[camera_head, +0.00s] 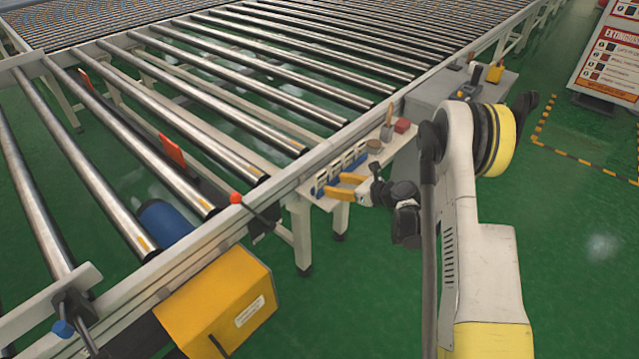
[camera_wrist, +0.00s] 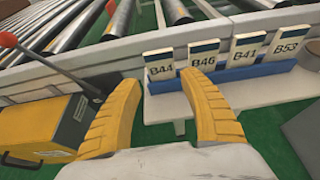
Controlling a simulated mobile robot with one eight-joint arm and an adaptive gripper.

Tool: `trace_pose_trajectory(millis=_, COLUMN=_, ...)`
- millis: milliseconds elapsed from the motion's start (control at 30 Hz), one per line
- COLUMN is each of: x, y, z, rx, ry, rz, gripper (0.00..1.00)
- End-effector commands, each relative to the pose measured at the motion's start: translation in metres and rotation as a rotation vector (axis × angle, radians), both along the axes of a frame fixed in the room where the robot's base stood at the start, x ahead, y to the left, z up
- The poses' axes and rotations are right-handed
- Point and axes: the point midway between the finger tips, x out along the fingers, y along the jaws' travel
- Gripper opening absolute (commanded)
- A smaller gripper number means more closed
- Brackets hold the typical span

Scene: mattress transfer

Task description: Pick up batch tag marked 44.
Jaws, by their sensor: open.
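The batch tag marked B44 (camera_wrist: 159,68) is a white card with a dark blue top edge. It stands at the left end of a blue rack (camera_wrist: 245,73) on a small side shelf (camera_wrist: 245,96). Tags B46 (camera_wrist: 202,56), B41 (camera_wrist: 247,51) and B53 (camera_wrist: 288,43) stand to its right. My gripper (camera_wrist: 160,80) is open and empty, with its yellow fingers pointing at the rack. B44 shows between the fingertips, beyond them. The right fingertip overlaps the view just below B46. In the head view my gripper (camera_head: 336,186) is beside the rack's near end; the tag markings are unreadable there.
A roller conveyor (camera_head: 260,195) runs behind the shelf. A red-knobbed lever (camera_head: 236,198) and a yellow box (camera_head: 215,300) are to the left. A brush (camera_head: 387,125), a round brown item (camera_head: 374,145) and a red block (camera_head: 402,125) stand farther along the shelf.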

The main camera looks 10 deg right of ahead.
Motion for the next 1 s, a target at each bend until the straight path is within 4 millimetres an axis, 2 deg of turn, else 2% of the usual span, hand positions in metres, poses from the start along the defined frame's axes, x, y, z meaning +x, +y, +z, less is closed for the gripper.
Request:
trace_pose_trajectory(millis=33, x=0.007, y=0.005, z=-0.006, rx=-0.001, ry=-0.001, rz=0.002, gripper=0.50)
trace_pose_trajectory(millis=267, x=0.023, y=0.016, z=-0.013, rx=-0.001, ry=-0.001, rz=0.000, gripper=0.50)
trace_pose_trajectory(millis=500, x=0.051, y=0.035, z=-0.028, rx=-0.002, ry=-0.002, rz=0.001, gripper=0.50)
trace_pose_trajectory(millis=767, x=0.055, y=0.038, z=-0.027, rx=-0.002, ry=-0.001, rz=0.000, gripper=0.50)
trace_pose_trajectory(millis=900, x=0.055, y=0.038, z=-0.027, rx=-0.002, ry=-0.001, rz=0.000, gripper=0.14)
trace_pose_trajectory(millis=1000, x=0.055, y=0.038, z=-0.027, rx=-0.002, ry=-0.001, rz=0.000, gripper=0.14)
